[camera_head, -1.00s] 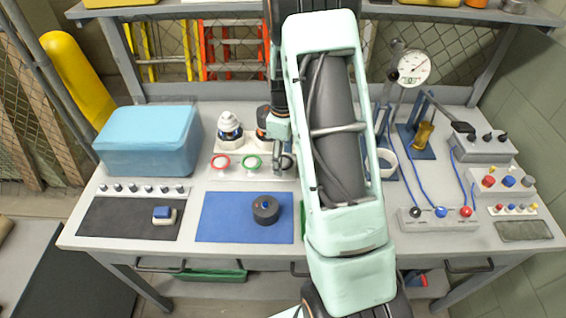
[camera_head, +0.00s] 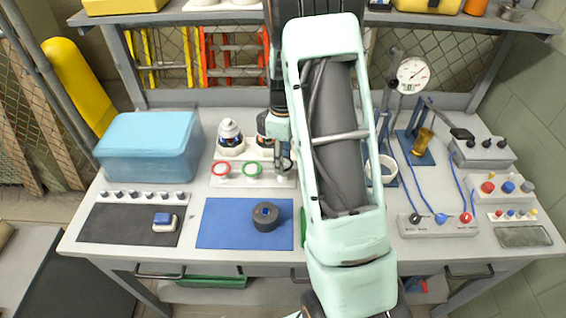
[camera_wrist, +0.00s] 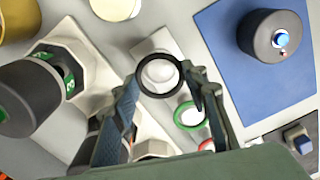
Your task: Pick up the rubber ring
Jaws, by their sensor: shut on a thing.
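The black rubber ring (camera_wrist: 160,95) is between the fingertips of my gripper (camera_wrist: 160,74) in the wrist view. The fingers are shut on it from both sides. A white peg shows through the ring's opening; I cannot tell whether the ring is still around the peg or above it. In the head view, my gripper (camera_head: 283,155) is at the right end of a white stand (camera_head: 236,181), and the ring is hard to make out there.
A red ring (camera_head: 222,168) and a green ring (camera_head: 252,170) are on the stand to the left. A dark round can (camera_head: 266,218) is on the blue mat (camera_head: 220,235) in front. A blue box (camera_head: 148,150) is at left; wired controls are at right.

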